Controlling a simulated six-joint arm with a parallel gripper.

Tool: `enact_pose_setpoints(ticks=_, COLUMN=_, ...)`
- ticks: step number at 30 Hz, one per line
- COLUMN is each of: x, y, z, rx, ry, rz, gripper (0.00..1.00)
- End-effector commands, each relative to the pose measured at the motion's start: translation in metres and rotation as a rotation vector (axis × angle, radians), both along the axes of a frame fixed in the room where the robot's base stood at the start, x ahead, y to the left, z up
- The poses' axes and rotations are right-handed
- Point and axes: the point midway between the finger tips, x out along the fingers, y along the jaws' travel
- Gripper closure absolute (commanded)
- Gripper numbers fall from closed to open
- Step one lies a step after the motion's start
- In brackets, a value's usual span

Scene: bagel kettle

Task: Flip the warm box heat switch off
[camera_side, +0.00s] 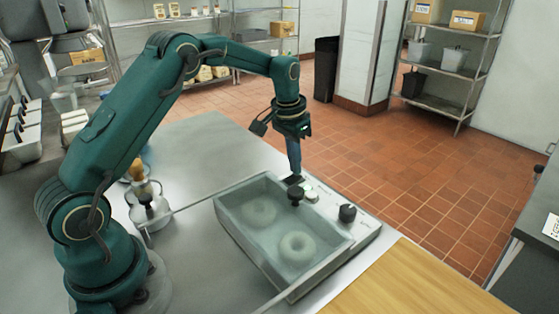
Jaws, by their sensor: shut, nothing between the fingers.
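The warm box (227,219) is a grey rectangular basin with two pale rings that look like bagels, one (259,211) at the back left and one (297,247) at the front right. A control strip (370,225) runs along its right side with a dark switch-like part (293,180), pale round parts (310,196) and a black knob (347,213). My gripper (294,172) points down, shut and empty, with its tips at the dark switch-like part at the strip's far end. I cannot tell whether they touch, nor which way the switch is set.
A black knob (295,195) stands at the basin's right rim, close to my gripper. A metal pot-like item with a wooden handle (139,170) stands left of the basin. A wooden board (400,285) lies at the front right. The steel counter behind the basin is clear.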

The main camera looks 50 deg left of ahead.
Motion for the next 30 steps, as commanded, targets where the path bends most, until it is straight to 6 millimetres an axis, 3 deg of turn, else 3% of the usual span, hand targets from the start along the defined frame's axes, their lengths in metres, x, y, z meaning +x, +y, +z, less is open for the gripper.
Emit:
enact_pose_setpoints(ticks=25, x=0.000, y=0.000, z=-0.013, rx=0.000, ry=0.002, rz=0.000, gripper=1.00)
enact_pose_setpoints(ticks=30, x=0.000, y=0.000, z=-0.008, rx=0.000, ry=0.002, rz=0.000, gripper=1.00)
